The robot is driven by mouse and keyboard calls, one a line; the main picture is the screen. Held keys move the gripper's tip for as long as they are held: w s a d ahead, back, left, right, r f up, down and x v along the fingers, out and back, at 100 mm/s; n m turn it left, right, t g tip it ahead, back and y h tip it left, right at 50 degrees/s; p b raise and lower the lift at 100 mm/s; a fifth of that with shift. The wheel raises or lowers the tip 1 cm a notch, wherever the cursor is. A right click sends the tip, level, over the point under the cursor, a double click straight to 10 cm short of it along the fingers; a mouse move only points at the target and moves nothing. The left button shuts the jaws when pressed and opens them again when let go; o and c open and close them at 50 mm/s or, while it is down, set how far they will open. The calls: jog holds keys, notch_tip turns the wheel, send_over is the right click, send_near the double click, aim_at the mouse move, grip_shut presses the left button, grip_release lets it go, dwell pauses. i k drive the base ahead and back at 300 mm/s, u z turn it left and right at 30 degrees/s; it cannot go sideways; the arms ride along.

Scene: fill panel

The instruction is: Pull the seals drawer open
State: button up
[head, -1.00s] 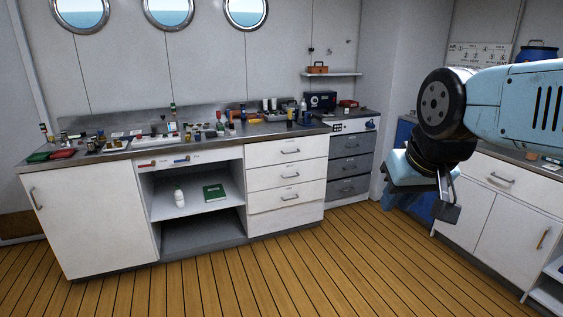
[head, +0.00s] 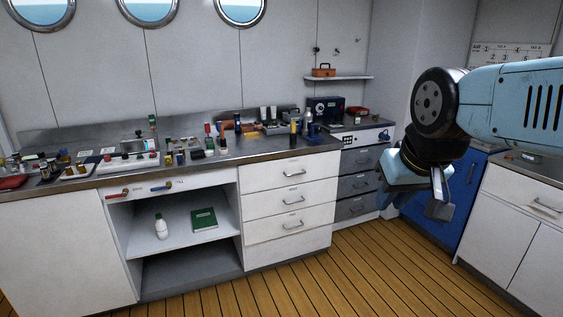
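A bank of white drawers (head: 265,201) stands under the counter, each drawer with a bar handle. A bank of grey drawers (head: 352,184) stands to its right. All these drawers look shut. The small labels are too tiny to read, so I cannot tell which one is the seals drawer. My gripper (head: 440,207) hangs at the right, nearer to me than the cabinets, apart from every handle. It is seen from an angle that hides the gap between its fingers, and nothing shows held in it.
The counter (head: 225,158) is crowded with bottles, trays and small parts. An open shelf (head: 170,243) holds a white bottle (head: 161,227) and a green book (head: 204,219). A blue cabinet (head: 445,220) and white cabinets (head: 512,215) stand at the right. The plank floor (head: 350,285) ahead is clear.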

aim_at(361, 182)
jog(key=z, duration=0.1)
jog(key=i, duration=1.1)
jog(key=z, duration=0.3)
jog(key=i, duration=2.15)
jog(key=z, duration=0.15)
